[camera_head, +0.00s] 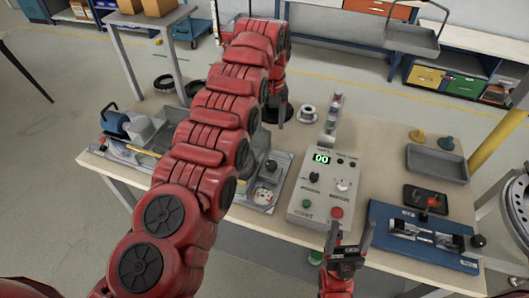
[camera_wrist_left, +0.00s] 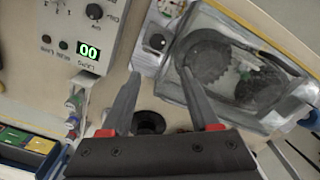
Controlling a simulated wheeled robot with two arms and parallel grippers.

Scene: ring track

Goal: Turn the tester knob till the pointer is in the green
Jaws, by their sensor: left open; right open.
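The tester is a small grey box (camera_head: 283,164) between the clear-lidded tray and the larger control panel. Its black knob (camera_head: 271,165) is at the far end and its round dial (camera_head: 264,195) at the near end. In the left wrist view the knob (camera_wrist_left: 157,42) lies just beyond the fingertips, and the dial (camera_wrist_left: 171,7) is cut by the top edge. Red and green show on the dial; the pointer is too small to read. My left gripper (camera_wrist_left: 160,74) is open and empty, apart from the knob. My right gripper (camera_head: 349,232) is open and empty, near the table's front edge.
The control panel (camera_head: 298,185) shows 00. The clear-lidded tray (camera_head: 240,187) lies left of the tester, partly behind my left arm. A spool (camera_head: 307,113) and a rack of coloured pieces (camera_head: 333,115) stand behind.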

